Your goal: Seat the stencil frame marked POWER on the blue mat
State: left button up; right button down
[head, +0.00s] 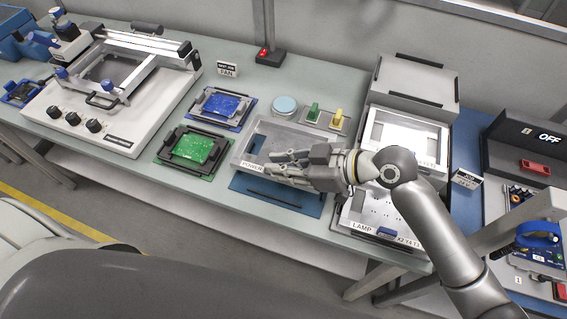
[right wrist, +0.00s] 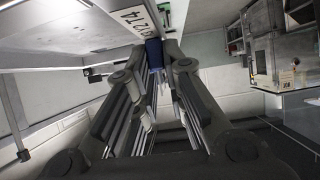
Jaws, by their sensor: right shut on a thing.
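The stencil frame marked POWER (head: 251,164) is a grey rectangular frame in the middle of the head view. It is over the rear part of the blue mat (head: 309,208), whose front strip shows below it. I cannot tell whether they touch. My right gripper (head: 277,166) is shut on the frame at its front side. In the right wrist view the fingers (right wrist: 155,65) close around a small blue part beside the pale frame (right wrist: 65,30). My left gripper is not in view.
Another stencil frame marked LAMP (head: 362,222) lies right of the mat, by my right arm. A green board (head: 197,149) and a blue board (head: 220,105) lie left. A round pale-blue tin (head: 285,105) stands behind. The large printer (head: 115,85) fills the left.

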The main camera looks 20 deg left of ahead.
notch_tip(320, 180, down, 5)
jog(key=b, duration=0.4)
jog(key=shift+f, duration=0.1)
jog(key=shift+f+b, duration=0.3)
jog(key=shift+f, duration=0.15)
jog(key=shift+r, duration=0.15)
jog(key=shift+f+b, duration=0.55)
jog(key=shift+f, duration=0.3)
dwell(0.7)
dwell(0.4)
jog(key=c, duration=1.4)
grip_release()
jog(key=shift+c, duration=1.8)
